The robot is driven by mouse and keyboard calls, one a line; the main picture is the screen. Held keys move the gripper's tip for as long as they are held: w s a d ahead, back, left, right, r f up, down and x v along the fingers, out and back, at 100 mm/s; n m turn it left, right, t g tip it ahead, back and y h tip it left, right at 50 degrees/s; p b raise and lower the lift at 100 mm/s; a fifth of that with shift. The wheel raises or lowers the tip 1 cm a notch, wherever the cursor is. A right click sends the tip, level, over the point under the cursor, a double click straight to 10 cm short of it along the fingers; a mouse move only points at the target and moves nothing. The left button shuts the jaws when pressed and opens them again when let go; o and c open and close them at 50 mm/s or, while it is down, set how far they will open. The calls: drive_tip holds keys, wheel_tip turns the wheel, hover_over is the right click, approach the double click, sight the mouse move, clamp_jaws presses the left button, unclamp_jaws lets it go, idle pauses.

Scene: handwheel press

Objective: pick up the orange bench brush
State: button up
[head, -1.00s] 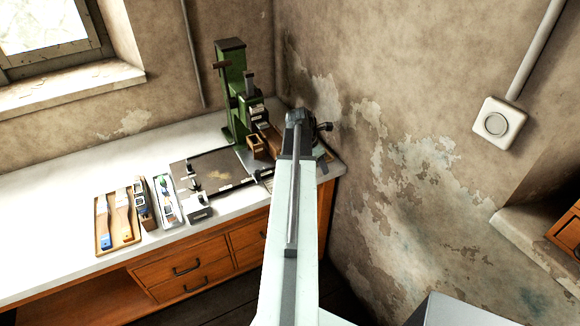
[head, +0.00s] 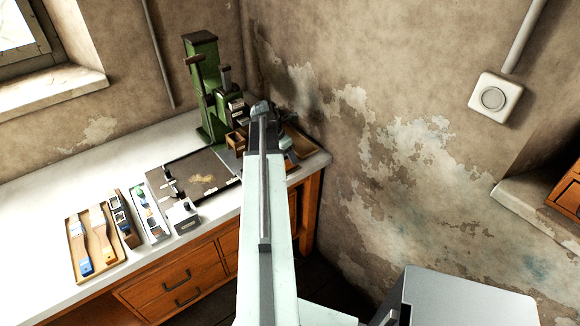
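Two brushes lie side by side in a shallow wooden tray (head: 72,228) at the left of the white bench. The right one, with an orange handle end, looks like the orange bench brush (head: 108,252). The left brush (head: 85,262) has a blue handle end. My arm reaches up the middle of the view, well to the right of the tray. My gripper (head: 288,148) shows only in part beyond the arm's end, near the bench's right end. Its fingers are mostly hidden, so I cannot tell whether it is open or shut.
Right of the brushes stand a narrow wooden holder (head: 126,226), a pale tray of small items (head: 152,229) and a small grey block (head: 184,218). A dark plate (head: 190,170) with a pale patch lies behind. The green press (head: 203,90) stands at the back near the wall corner.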

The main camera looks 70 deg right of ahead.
sight(290, 165)
drive_tip(key=b+x, duration=0.2)
drive_tip(key=x, duration=0.1)
drive_tip(key=b+x, duration=0.2)
drive_tip(key=shift+w+f, duration=0.1)
drive_tip(key=shift+w, duration=0.15)
drive_tip(key=shift+r, duration=0.2)
clamp_jaws()
